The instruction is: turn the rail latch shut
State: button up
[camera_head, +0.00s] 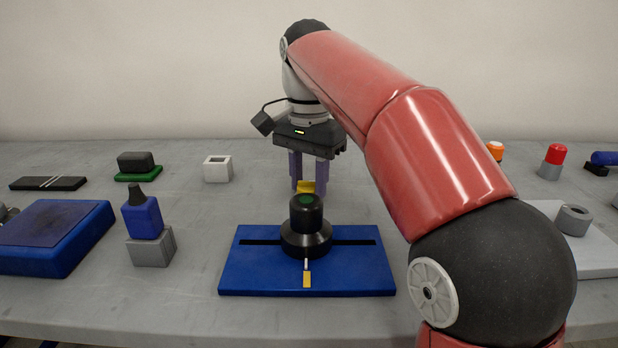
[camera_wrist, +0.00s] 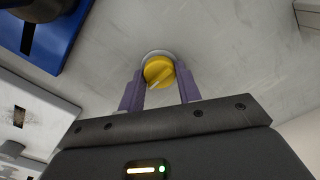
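A blue plate (camera_head: 345,272) with a black slot carries a black round knob (camera_head: 306,238) with a green top. A yellow tab (camera_head: 307,280) with a pale pointer lies at its front. Behind the black knob a yellow piece (camera_head: 307,187) shows in part. In the wrist view a yellow turn knob (camera_wrist: 158,71) with a white line sits on a grey round base. I cannot tell surely which part is the rail latch. My gripper (camera_head: 309,181) points down behind the plate, its purple fingers apart on either side of the yellow knob (camera_wrist: 159,80). Contact is unclear.
A blue box (camera_head: 60,235) and a blue bottle on a grey block (camera_head: 152,248) stand to the left. A small white block (camera_head: 217,169) is farther back. At the right, a pale tray holds a grey ring (camera_head: 574,220). My red arm hides table between.

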jog(key=shift+c, duration=0.9)
jog(key=shift+n, duration=0.3)
jog(key=shift+n+p, duration=0.5)
jog(key=shift+n, duration=0.5)
jog(key=n, duration=1)
jog(key=shift+a+n, duration=0.1)
jog(key=shift+n, duration=2.6)
